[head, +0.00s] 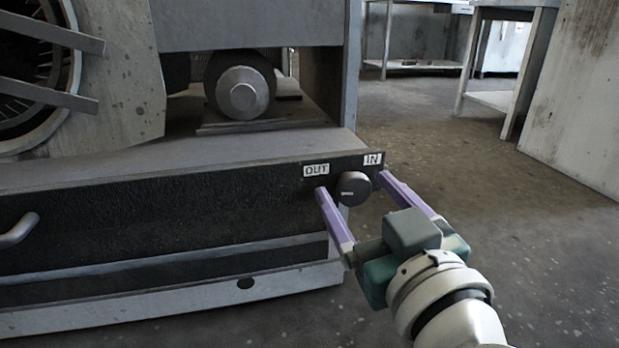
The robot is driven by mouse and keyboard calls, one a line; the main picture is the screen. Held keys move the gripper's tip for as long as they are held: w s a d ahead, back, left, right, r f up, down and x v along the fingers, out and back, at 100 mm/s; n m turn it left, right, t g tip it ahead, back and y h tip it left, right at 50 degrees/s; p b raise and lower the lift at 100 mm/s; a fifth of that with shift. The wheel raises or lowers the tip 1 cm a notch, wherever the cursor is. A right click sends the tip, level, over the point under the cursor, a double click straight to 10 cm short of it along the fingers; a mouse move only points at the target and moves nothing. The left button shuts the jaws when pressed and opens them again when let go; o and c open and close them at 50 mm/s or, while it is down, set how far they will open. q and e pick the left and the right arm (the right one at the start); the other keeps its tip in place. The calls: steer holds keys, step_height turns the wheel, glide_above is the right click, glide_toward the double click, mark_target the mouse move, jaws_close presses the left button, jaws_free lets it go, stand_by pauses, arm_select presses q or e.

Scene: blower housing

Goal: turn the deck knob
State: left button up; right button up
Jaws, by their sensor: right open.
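The deck knob (353,188) is a dark round knob with a small light mark on its face. It sits near the right end of the black front panel (160,215). I cannot tell whether either finger touches the knob. My left gripper is not in view.
A curved handle (18,230) is on the panel at far left. A motor (241,91) stands on the deck (180,146) behind the panel, beside a large fan housing (128,85). Tables (510,60) stand at the back right. The floor (530,240) to the right is clear.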

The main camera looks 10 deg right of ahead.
jaws_close()
stand_by(0.6)
